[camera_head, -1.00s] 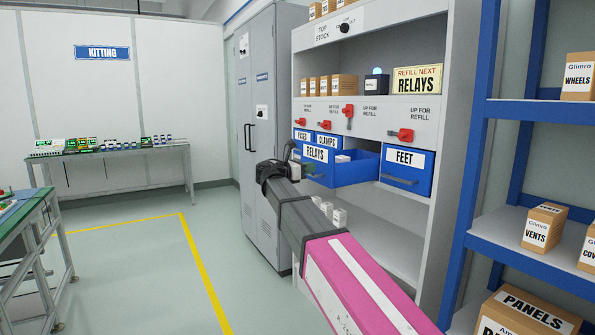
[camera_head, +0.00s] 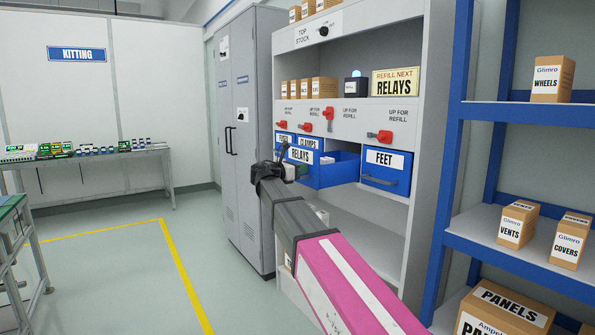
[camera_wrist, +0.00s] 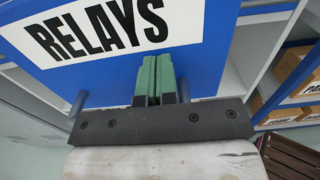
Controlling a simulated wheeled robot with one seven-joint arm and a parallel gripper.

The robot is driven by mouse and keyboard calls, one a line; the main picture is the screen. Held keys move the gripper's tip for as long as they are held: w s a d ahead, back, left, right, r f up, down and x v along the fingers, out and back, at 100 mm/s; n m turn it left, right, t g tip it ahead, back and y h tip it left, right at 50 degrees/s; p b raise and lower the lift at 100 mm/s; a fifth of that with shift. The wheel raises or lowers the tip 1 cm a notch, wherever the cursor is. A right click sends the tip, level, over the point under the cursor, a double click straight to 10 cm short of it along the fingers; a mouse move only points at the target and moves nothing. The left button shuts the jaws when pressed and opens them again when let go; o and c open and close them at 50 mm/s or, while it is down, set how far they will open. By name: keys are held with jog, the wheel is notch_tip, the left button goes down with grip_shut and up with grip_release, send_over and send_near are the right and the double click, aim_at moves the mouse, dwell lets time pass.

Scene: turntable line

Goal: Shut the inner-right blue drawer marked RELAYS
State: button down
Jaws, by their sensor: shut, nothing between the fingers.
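The blue RELAYS drawer (camera_head: 338,170) stands pulled out of the grey cabinet in the head view, with a pale item visible inside it. Its white RELAYS label and blue front (camera_wrist: 197,65) fill much of the wrist view. My gripper (camera_wrist: 156,62) is shut and empty, its green fingertips at the drawer front just below the label. I cannot tell whether they touch it. In the head view my gripper (camera_head: 285,160) is at the left of the drawer front, and my wrist hides part of the drawer's lower left.
The FEET drawer (camera_head: 386,171) is to the right, with two more blue drawers (camera_head: 308,141) behind at left. Red levers (camera_head: 380,136) sit above them. A blue shelf rack (camera_head: 530,112) with boxes stands at right. Open floor (camera_head: 115,265) lies at left.

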aim_at(346, 169)
jog(key=x, duration=2.1)
jog(key=shift+w+d, duration=0.25)
jog(key=shift+w, duration=0.1)
